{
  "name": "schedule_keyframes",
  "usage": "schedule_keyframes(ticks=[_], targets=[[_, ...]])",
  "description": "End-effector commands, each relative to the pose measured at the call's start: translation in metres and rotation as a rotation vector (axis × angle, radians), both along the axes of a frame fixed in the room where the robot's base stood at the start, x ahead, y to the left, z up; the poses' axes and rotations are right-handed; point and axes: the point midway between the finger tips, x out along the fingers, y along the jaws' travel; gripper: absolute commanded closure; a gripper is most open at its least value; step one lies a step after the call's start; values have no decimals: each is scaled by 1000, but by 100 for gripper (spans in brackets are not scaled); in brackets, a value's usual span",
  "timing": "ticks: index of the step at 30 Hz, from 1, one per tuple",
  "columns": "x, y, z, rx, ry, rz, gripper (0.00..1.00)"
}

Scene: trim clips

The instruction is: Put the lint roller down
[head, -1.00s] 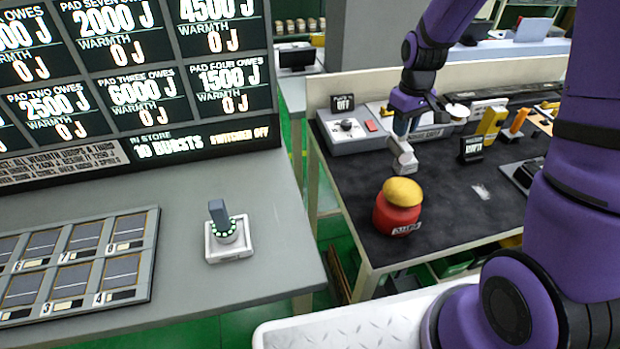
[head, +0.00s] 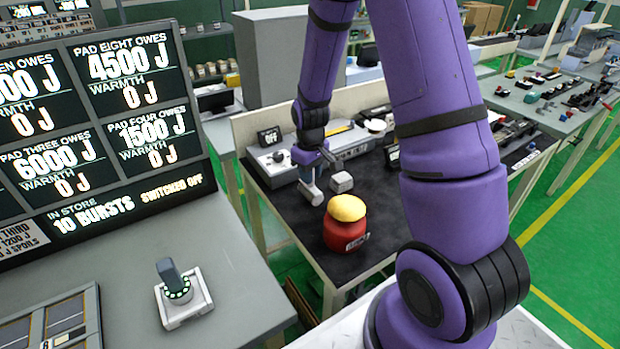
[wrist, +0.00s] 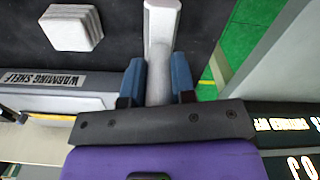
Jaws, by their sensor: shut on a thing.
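My gripper (wrist: 159,85) is shut on the lint roller (wrist: 159,50), whose pale grey handle sits between the blue fingertips. Its wider white head points away from my gripper in the wrist view. In the head view the lint roller (head: 311,190) hangs below my gripper (head: 304,160), over the left part of the dark bench top (head: 290,208). I cannot tell whether it touches the surface.
A pale block (head: 341,182) lies close to the right of the roller. The warming shelf (wrist: 60,102) is behind.

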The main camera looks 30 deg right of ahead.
Motion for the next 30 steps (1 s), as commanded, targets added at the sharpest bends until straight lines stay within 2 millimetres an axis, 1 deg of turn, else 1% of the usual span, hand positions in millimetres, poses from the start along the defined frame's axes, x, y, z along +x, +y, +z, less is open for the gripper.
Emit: schedule_keyframes(ticks=[1, 4, 15, 16, 17, 18, 19, 27, 30], targets=[[-1, 0, -8, 1, 3, 0, 100], [0, 0, -16, 1, 1, 0, 100], [0, 0, -19, 0, 1, 0, 100], [0, 0, -19, 0, 0, 0, 71], [0, 0, -19, 0, 0, 0, 64], [0, 0, -19, 0, 0, 0, 55], [0, 0, -19, 0, 0, 0, 50], [0, 0, -18, 0, 0, 0, 50], [0, 0, -14, 0, -1, 0, 50]])
